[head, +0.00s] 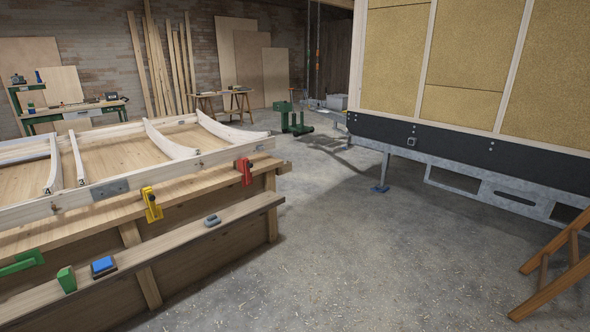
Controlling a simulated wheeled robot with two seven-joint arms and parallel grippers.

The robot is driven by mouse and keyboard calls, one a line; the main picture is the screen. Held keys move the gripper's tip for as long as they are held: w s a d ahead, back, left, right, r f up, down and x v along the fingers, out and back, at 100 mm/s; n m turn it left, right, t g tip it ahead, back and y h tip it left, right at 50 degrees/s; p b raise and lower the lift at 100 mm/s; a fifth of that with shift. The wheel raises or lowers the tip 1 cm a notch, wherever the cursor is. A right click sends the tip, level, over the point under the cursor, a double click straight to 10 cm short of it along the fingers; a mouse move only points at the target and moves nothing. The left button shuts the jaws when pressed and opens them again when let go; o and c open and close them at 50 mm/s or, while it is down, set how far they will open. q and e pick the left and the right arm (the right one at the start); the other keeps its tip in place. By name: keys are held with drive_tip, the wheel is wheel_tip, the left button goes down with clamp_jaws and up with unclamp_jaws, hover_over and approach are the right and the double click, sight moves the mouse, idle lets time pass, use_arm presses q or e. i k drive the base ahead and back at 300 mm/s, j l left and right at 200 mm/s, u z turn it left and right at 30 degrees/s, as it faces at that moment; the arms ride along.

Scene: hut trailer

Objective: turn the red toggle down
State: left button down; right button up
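The red toggle (244,170) is fixed at the front edge of the wooden bench (190,198), near its right end, beside the light wooden frame (215,158). It has a red body with a small dark part at its upper right. Its lever position is too small to tell. Neither of my grippers shows in the head view.
A yellow toggle (151,205) and a green one (22,262) sit further left. A lower ledge (180,238) carries a blue-topped block (103,266), a green block (66,279) and a grey piece (212,220). Concrete floor (350,240) is open to the right; a wooden trestle (560,265) stands lower right.

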sight(248, 165)
drive_tip(key=i+z, duration=0.2)
drive_tip(key=i, duration=0.75)
drive_tip(key=i+j+z, duration=0.15)
drive_tip(key=i, duration=0.75)
drive_tip(key=i+l+u, duration=0.15)
drive_tip(key=i, duration=0.35)
drive_tip(key=i+l+u, duration=0.2)
drive_tip(key=i, duration=0.3)
drive_tip(key=i+l+u, duration=0.15)
drive_tip(key=i, duration=0.3)
drive_tip(key=i+l+u, duration=0.9)
drive_tip(key=l, duration=0.15)
